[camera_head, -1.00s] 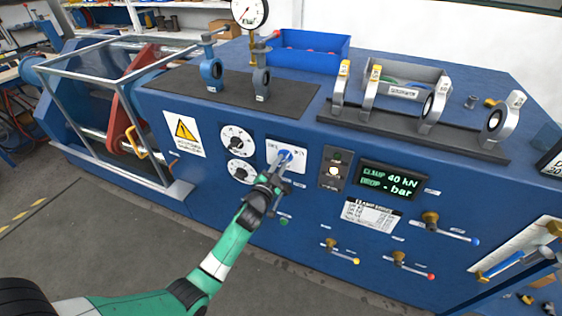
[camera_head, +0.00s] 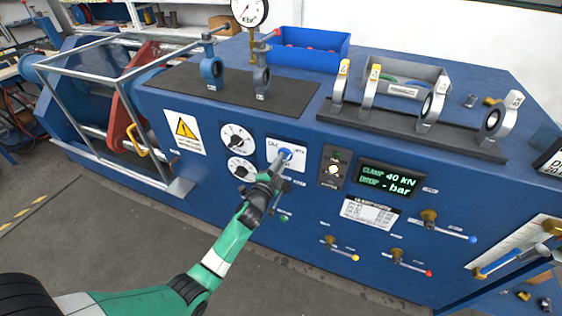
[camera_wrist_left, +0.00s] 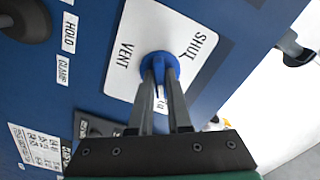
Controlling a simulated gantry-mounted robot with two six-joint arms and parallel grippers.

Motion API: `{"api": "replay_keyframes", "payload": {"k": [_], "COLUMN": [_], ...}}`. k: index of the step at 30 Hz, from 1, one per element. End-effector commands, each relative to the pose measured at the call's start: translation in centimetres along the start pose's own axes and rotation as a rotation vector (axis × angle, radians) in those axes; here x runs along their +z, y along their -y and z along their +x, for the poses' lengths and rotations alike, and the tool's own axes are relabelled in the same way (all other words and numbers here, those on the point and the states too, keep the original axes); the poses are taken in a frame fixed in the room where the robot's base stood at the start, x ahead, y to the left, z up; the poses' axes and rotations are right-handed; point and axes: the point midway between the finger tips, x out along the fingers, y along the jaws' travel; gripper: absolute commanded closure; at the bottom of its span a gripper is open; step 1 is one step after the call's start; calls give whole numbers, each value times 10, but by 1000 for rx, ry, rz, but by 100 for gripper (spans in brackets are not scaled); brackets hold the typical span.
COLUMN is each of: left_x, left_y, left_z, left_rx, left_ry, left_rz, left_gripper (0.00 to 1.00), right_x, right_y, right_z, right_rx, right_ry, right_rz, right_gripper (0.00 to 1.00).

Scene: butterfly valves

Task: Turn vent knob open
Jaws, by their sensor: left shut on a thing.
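The blue vent knob (camera_head: 286,153) sits on a white plate (camera_head: 272,157) on the front of the blue machine. In the left wrist view the knob (camera_wrist_left: 160,66) shows on its plate (camera_wrist_left: 134,40), which reads "VENT" and "SHUT". My left gripper (camera_head: 280,164) reaches it from below, and in the left wrist view its fingers (camera_wrist_left: 159,72) are shut on the knob. The fingertips hide part of the knob, so its exact pointing is hard to read. My right gripper is not in view.
Two dials (camera_head: 237,138) sit left of the knob plate, with a warning sign (camera_head: 184,132) beyond. A switch box (camera_head: 334,166) and green-lit display (camera_head: 389,180) are to the right. Lever valves (camera_head: 341,247) stick out lower right. Valve rings (camera_head: 497,118) stand on top.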

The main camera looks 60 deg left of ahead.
Motion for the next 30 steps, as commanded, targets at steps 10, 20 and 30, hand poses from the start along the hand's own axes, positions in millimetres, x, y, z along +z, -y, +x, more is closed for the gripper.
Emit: {"api": "replay_keyframes", "payload": {"k": [10, 20, 30], "left_x": [0, 0, 0], "left_y": [0, 1, 0], "left_z": [0, -4, -74], "left_rx": [0, 0, 2], "left_ry": [0, 0, -1], "left_rz": [1, 0, -1], "left_gripper": [54, 54, 54], "right_x": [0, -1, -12], "right_y": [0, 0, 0], "right_z": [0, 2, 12], "right_rx": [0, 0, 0], "right_ry": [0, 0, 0], "right_rz": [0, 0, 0], "right_gripper": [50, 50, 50]}}
